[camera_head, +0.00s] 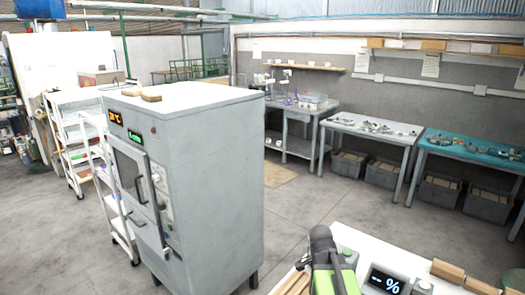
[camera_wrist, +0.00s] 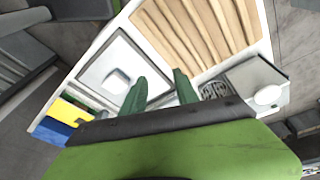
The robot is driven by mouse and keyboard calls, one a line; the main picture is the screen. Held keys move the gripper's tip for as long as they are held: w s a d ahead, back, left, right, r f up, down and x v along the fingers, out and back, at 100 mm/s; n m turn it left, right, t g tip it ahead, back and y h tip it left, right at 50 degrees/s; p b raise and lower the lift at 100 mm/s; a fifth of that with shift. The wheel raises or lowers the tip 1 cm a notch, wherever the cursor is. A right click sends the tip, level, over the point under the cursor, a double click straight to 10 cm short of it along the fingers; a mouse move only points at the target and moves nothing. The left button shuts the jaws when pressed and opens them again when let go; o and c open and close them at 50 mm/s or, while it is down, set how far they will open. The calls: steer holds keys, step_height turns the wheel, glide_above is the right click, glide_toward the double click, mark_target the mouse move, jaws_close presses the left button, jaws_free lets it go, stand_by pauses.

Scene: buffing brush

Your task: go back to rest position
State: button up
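My gripper (camera_wrist: 159,77) shows in the wrist view as two dark green fingers, spread apart with nothing between them. It is over a white table (camera_wrist: 262,22), pointing down toward a wooden slatted board (camera_wrist: 200,30) and a white square device (camera_wrist: 112,72). In the head view my green and dark grey arm (camera_head: 322,245) rises at the bottom, in front of the white table (camera_head: 365,245). The fingertips are not visible there.
A tall grey cabinet (camera_head: 215,170) with lit displays stands left of my arm, a small wooden piece (camera_head: 150,97) on top. Workbenches (camera_head: 365,130) line the back wall. Open floor (camera_head: 310,200) lies between.

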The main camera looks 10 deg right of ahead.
steer(key=a+f+n+y, duration=0.2)
steer(key=a+n, duration=1.3)
steer(key=a, duration=0.2)
steer(key=shift+s+a+y+b, duration=0.3)
steer(key=shift+s+a+b, duration=0.05)
steer(key=shift+a+b, duration=0.05)
steer(key=shift+d, duration=0.15)
